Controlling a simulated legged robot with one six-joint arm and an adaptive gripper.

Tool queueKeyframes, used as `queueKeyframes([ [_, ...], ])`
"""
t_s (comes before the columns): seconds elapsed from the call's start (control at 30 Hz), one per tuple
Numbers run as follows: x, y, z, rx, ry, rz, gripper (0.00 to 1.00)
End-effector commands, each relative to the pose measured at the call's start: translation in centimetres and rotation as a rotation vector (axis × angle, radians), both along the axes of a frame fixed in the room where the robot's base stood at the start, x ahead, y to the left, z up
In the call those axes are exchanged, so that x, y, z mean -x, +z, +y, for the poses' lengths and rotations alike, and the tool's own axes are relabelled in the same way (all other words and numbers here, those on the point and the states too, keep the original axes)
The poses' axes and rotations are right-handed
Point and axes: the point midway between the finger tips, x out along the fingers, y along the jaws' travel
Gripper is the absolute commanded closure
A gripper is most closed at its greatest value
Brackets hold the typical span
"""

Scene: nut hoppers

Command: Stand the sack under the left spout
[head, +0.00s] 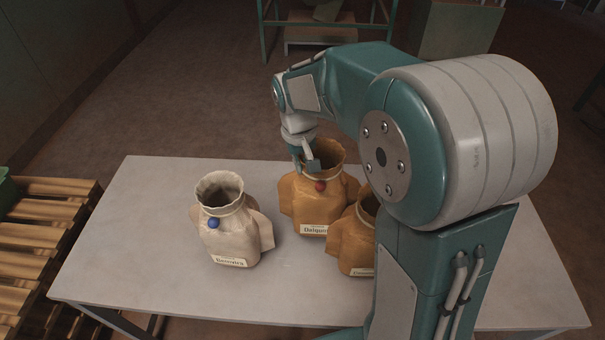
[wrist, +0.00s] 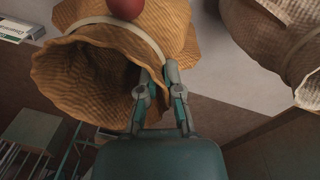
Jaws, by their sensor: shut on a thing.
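An orange-brown sack (head: 310,208) with a red ball at its neck and a white label stands upright on the table, its mouth open. My gripper (head: 308,165) reaches down to the near-left part of its rim and is shut on it. In the wrist view the two fingers (wrist: 159,75) pinch the rim of this sack (wrist: 105,62) beside its wide mouth. A pale cream sack (head: 228,228) with a blue ball stands to the left. A second brown sack (head: 350,244) stands in front to the right, partly hidden by my arm. No spout shows in either view.
The grey table (head: 140,215) is clear to the left of the cream sack and along its front edge. A slatted wooden rack (head: 40,235) stands at the left with a strip of green bin. A teal-framed stand (head: 320,32) is behind on the floor.

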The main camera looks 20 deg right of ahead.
Motion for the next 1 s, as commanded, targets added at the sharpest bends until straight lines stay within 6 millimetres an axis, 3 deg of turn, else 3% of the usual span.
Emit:
queueKeyframes([
  [0.1, 0.1, -2.2, 0.0, 0.0, 0.001, 0.004, 1.0],
  [0.2, 0.3, -2.9, 0.1, 0.0, 0.001, 0.0, 1.0],
  [0.53, 0.4, -3.2, 0.1, 0.0, 0.0, 0.0, 1.0],
  [0.6, 0.4, -3.2, 0.1, 0.0, 0.0, 0.0, 0.66],
  [0.63, 0.4, -3.2, 0.1, 0.0, 0.0, 0.0, 0.57],
  [1.0, 0.4, -3.1, 0.1, 0.0, 0.0, -0.001, 0.57],
])
